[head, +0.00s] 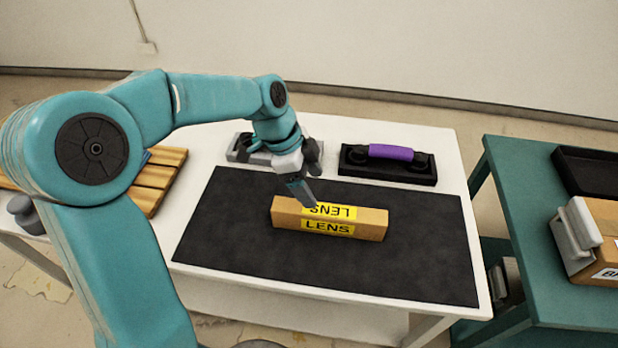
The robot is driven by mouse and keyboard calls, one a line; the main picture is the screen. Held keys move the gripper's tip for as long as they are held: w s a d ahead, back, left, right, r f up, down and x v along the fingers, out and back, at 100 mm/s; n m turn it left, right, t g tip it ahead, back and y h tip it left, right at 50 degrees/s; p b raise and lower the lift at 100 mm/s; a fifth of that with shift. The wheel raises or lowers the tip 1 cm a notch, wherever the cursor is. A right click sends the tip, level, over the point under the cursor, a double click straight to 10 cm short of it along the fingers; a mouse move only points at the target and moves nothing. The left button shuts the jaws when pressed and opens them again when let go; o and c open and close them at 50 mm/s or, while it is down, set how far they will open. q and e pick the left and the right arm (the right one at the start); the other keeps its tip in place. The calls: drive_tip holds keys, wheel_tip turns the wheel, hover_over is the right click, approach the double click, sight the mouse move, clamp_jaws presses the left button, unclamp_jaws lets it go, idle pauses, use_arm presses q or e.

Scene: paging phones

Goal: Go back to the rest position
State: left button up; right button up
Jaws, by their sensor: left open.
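My left gripper (303,188) hangs from its teal arm over the black mat (225,235), with its fingers pointing down. It is open. Its fingertips are just above or at the back top edge of a long cardboard box (372,222) with yellow LENS labels; I cannot tell whether they touch it. The box lies on the mat, on a white table (440,150). My right gripper is not in view.
A black phone base with a purple handset (390,153) stands behind the mat. A grey base (240,150) is partly hidden by my left gripper. A wooden slatted piece (160,180) lies at left. A teal table (530,180) at right holds a black tray (590,170) and a cardboard box (602,215).

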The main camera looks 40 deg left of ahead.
use_arm(q)
drive_tip(key=shift+s+a+r, duration=0.1)
drive_tip(key=shift+r, duration=0.15)
idle(0.3)
